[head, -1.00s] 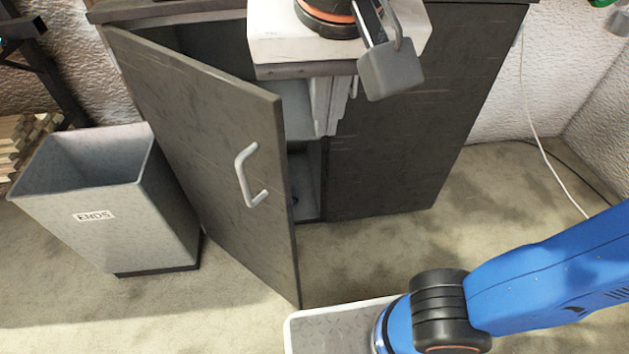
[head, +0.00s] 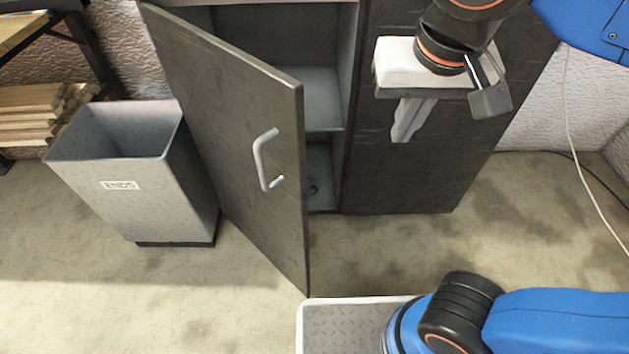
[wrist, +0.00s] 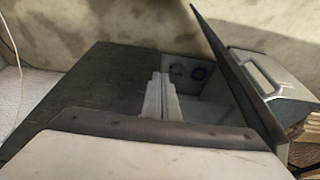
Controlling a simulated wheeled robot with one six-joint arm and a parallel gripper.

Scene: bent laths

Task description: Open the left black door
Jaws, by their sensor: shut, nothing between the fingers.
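The left black door (head: 225,120) of the dark cabinet stands wide open, swung out toward me on its left side. Its pale bar handle (head: 264,160) is on the outer face, near the free edge. In the wrist view the door (wrist: 232,70) is seen nearly edge-on at the right. My gripper (head: 400,137) is shut and empty, in front of the closed right black door (head: 400,180), to the right of the opening and clear of the left door. Its fingers also show in the wrist view (wrist: 160,85), pointing toward the cabinet.
The open cabinet shows a grey shelf (head: 322,105) and a small dark item (head: 313,187) at the bottom. A grey bin marked ENDS (head: 125,200) stands left of the open door. Stacked wood (head: 40,120) lies farther left. A white cable (head: 580,170) hangs at right.

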